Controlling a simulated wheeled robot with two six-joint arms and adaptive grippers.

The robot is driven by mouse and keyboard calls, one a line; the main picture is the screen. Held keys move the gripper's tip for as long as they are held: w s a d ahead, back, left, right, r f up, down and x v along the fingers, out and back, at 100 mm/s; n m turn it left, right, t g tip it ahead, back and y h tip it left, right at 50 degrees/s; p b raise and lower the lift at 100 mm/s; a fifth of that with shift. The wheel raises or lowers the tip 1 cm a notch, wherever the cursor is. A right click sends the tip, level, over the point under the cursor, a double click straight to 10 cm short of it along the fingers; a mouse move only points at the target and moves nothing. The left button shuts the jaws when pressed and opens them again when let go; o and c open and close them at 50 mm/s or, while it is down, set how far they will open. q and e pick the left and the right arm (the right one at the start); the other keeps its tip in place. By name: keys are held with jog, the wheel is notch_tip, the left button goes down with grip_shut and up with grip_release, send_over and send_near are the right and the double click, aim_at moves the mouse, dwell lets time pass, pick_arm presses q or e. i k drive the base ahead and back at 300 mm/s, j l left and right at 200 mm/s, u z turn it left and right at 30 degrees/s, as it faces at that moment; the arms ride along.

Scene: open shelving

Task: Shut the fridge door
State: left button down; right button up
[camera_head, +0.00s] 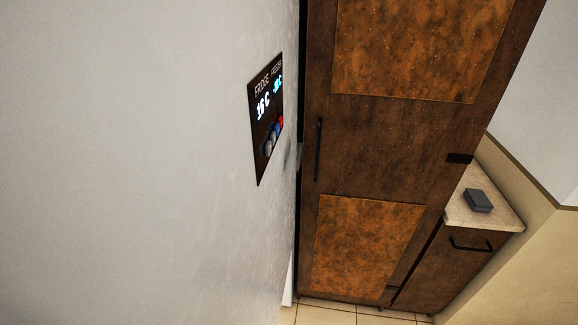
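The fridge door (150,160) is a large, light grey panel that fills the left half of the head view, very close to the camera. A dark display panel (265,118) near its right edge reads "FRIDGE" and "FREEZER" with lit temperatures and has several coloured round buttons. Whether the door is open or shut cannot be told; its hinge and the fridge's inside are not in view. Neither of my grippers is in view.
A tall brown wooden cabinet (400,140) with a dark vertical handle (318,150) stands right of the fridge. Beyond it is a low cabinet with a pale countertop (500,213) holding a small dark grey box (478,200). A little tiled floor (330,315) shows at the bottom.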

aim_at(139, 185)
jog(key=k+l+u, duration=0.1)
jog(key=k+l, duration=0.35)
jog(key=k, duration=0.15)
jog(key=k+l, duration=0.4)
jog(key=k, duration=0.2)
jog(key=l+u, duration=0.05)
